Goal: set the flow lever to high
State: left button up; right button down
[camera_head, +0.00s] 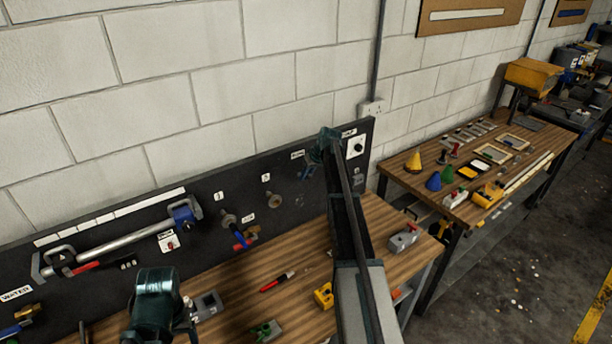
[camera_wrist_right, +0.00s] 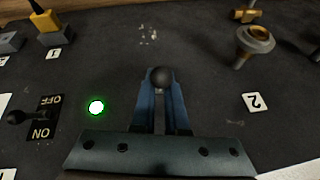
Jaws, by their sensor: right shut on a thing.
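In the right wrist view a lever with a dark ball knob (camera_wrist_right: 161,76) stands out from a dark panel (camera_wrist_right: 205,95). My right gripper (camera_wrist_right: 160,100) is shut on this lever, with its blue fingers on either side just below the ball. In the head view my right gripper (camera_head: 326,148) reaches the upper right part of the black wall panel (camera_head: 130,233). It hides the lever and its markings there, so I cannot read the setting. A teal part of my left arm shows at the lower left of the head view, but its fingers do not show.
A lit green lamp (camera_wrist_right: 96,107) and an ON/OFF toggle switch (camera_wrist_right: 18,116) are beside the lever. A brass knob (camera_wrist_right: 254,42) stands on the other side.

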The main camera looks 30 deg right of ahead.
jog(key=shift+w+r+g+p, duration=0.35)
jog(key=shift+g+p, duration=0.35)
jog(key=shift+p, duration=0.15)
dwell(2.6)
dwell(0.4)
jog(key=c, duration=1)
grip_release()
jog(key=shift+a, duration=0.1)
jog(key=shift+o, duration=0.2)
jog(key=shift+s, duration=0.1)
jog(key=shift+r, duration=0.1)
jog(key=p+v, duration=0.3)
jog(key=shift+r+p, duration=0.25)
jog(key=shift+p, duration=0.1)
jog(key=s+d, duration=0.5)
jog(key=s, duration=0.6)
jog(key=shift+f+b, duration=0.4)
jog(key=shift+b, duration=0.05)
